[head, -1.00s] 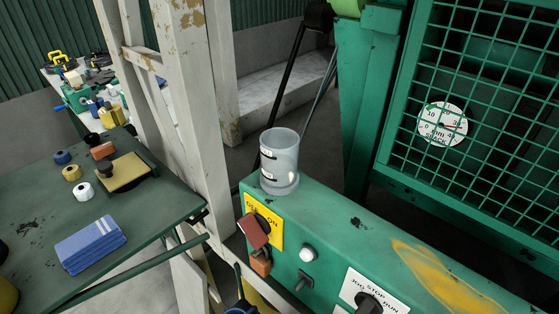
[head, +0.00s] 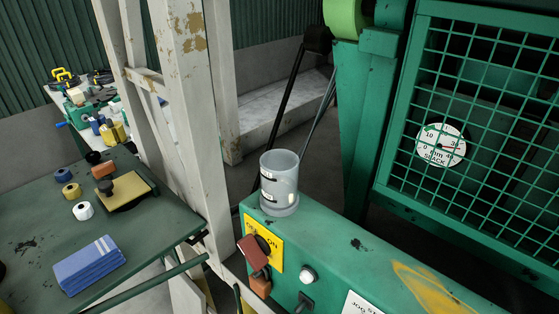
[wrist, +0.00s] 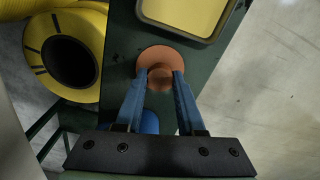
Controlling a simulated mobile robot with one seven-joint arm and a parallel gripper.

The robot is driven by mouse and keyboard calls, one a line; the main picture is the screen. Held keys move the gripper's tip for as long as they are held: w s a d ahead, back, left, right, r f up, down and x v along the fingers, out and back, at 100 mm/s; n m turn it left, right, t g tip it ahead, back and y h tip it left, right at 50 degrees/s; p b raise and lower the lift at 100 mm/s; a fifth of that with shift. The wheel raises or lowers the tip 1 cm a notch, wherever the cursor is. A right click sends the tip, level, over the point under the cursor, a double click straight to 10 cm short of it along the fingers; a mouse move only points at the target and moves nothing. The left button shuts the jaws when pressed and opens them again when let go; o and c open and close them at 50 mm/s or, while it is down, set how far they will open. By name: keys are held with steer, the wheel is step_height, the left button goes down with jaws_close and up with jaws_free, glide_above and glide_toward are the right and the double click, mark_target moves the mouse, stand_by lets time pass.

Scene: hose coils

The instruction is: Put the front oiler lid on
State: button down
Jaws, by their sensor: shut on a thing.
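In the wrist view, a round copper-coloured lid (wrist: 150,58) with a knob sits between the blue fingers of my gripper (wrist: 161,76). The gripper is shut on the knob. The lid is over a dark green surface; I cannot tell whether it touches it. My gripper does not show in the head view.
In the head view, a green table (head: 45,225) holds tape rolls and blue cloths (head: 88,265). A white post (head: 190,110) stands between table and machine.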

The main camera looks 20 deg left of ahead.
steer(key=shift+r+p, duration=3.55)
steer(key=shift+p, duration=0.05)
